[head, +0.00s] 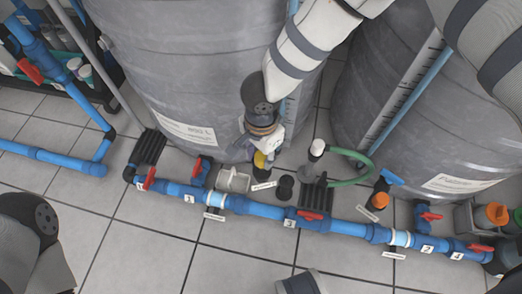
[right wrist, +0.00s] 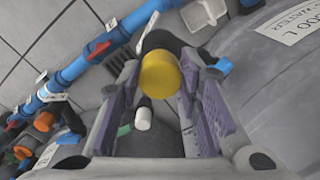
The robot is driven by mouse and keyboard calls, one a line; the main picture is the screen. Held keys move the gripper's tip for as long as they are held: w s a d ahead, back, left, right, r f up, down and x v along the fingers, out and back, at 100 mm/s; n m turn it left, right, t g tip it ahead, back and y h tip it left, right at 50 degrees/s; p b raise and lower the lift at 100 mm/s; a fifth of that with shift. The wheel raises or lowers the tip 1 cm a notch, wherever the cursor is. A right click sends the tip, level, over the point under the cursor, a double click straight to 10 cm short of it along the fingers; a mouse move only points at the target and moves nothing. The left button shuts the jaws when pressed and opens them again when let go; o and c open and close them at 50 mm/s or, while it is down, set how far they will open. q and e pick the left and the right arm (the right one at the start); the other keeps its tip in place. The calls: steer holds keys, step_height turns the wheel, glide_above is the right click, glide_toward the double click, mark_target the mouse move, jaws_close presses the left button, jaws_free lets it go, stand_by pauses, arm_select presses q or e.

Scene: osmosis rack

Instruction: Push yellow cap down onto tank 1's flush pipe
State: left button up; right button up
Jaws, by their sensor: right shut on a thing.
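The yellow cap (head: 260,159) is at the foot of the large grey tank (head: 190,75), at the left in the head view. My right gripper (head: 261,150) reaches down from above and is shut on the cap. In the right wrist view the round yellow cap (right wrist: 160,74) sits between the two fingers. A short black pipe (head: 260,173) shows directly below the cap, with a white label beside it. The cap hides the pipe's top, so I cannot tell how far down it sits.
A blue pipe line (head: 262,209) with red-handled valves runs across the floor in front of the tanks. A black open stub (head: 285,188) and a white-topped fitting with a green hose (head: 347,181) stand to the right. A grey box (head: 233,181) stands left of the cap.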

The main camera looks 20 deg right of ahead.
mark_target(261, 164)
steer(key=shift+f+b, duration=1.25)
steer(key=shift+f, duration=1)
steer(key=shift+f, duration=0.35)
stand_by(0.5)
steer(key=o, duration=0.9)
step_height(261, 164, up, 12)
steer(key=shift+r, duration=0.1)
